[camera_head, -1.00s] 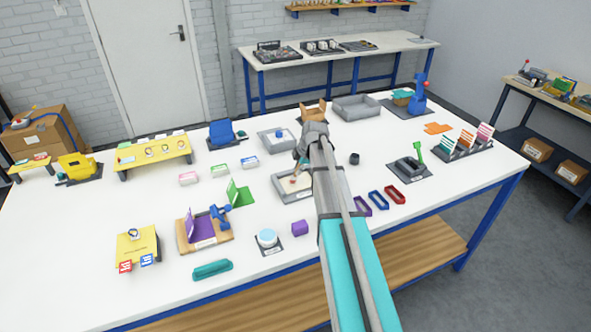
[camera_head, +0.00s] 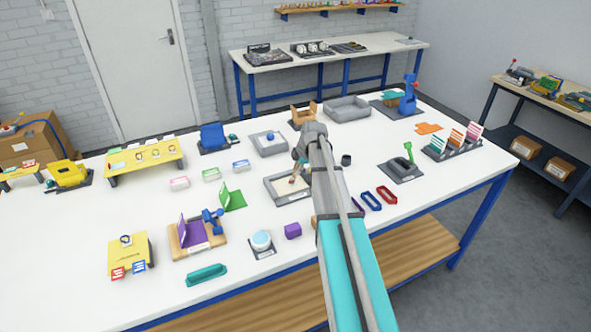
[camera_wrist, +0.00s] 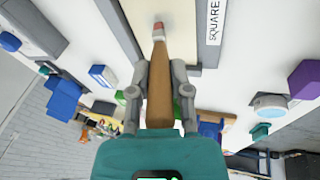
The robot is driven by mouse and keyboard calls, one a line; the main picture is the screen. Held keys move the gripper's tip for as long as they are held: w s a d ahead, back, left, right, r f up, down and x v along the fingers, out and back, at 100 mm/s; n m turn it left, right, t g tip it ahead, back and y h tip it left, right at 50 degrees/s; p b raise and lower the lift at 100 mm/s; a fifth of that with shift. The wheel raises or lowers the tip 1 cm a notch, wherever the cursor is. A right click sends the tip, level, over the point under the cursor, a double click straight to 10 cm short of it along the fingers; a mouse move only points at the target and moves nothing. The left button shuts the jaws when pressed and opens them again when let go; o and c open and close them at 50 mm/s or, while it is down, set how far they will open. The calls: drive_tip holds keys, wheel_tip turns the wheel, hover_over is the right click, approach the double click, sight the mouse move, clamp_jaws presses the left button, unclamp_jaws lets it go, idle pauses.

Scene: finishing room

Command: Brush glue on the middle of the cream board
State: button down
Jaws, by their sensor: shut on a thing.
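The cream board (camera_head: 280,189) lies in a shallow grey tray (camera_head: 271,199) near the middle of the white table. In the wrist view the board (camera_wrist: 183,42) is a flat pale surface beside a grey rim labelled "SQUARE". My gripper (camera_wrist: 160,88) is shut on the wooden handle of a brush (camera_wrist: 160,102).
A purple block (camera_head: 293,231) and a round white-blue pot (camera_head: 261,240) stand in front of the tray. A green angled piece (camera_head: 232,199) is left of it. A grey tray with a blue knob (camera_head: 269,143) is behind. Blue and red frames (camera_head: 386,195) lie right of my arm.

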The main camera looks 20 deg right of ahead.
drive_tip(key=shift+d, duration=1.3)
drive_tip(key=shift+f, duration=0.1)
drive_tip(key=shift+a, duration=1.75)
drive_tip(key=shift+a, duration=0.15)
drive_tip(key=shift+s+a, duration=0.1)
drive_tip(key=shift+a, duration=1.5)
wheel_tip(320, 180, up, 6)
drive_tip(key=p, duration=0.6)
drive_tip(key=shift+r+p, duration=1.5)
drive_tip(key=shift+r, duration=0.05)
